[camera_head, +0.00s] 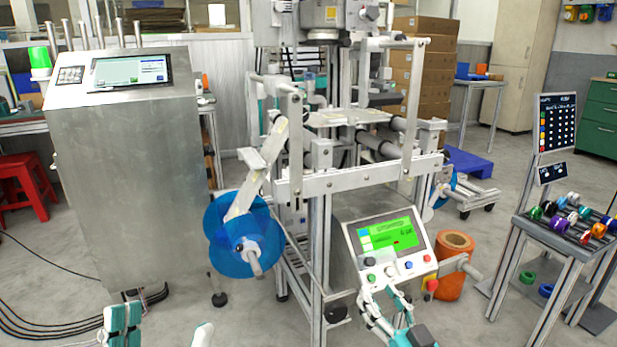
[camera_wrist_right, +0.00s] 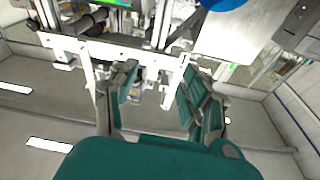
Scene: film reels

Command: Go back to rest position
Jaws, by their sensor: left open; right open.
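My left gripper (camera_head: 162,328) is at the bottom left of the head view, cut by the lower edge. Its fingers stand wide apart with nothing between them. My right gripper (camera_head: 384,300) is at the bottom, just in front of the control panel (camera_head: 388,240) with its lit green screen and coloured buttons. I cannot tell whether it touches the panel. In the right wrist view my right gripper (camera_wrist_right: 158,88) has its teal-padded fingers apart and empty, with the machine frame behind them.
The film machine (camera_head: 345,180) fills the middle, with a blue reel (camera_head: 228,222) on its left. A steel cabinet (camera_head: 130,165) stands at left. An orange roll (camera_head: 455,270) is right of the panel. A small table (camera_head: 560,238) with coloured spools stands at far right, with open floor before it.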

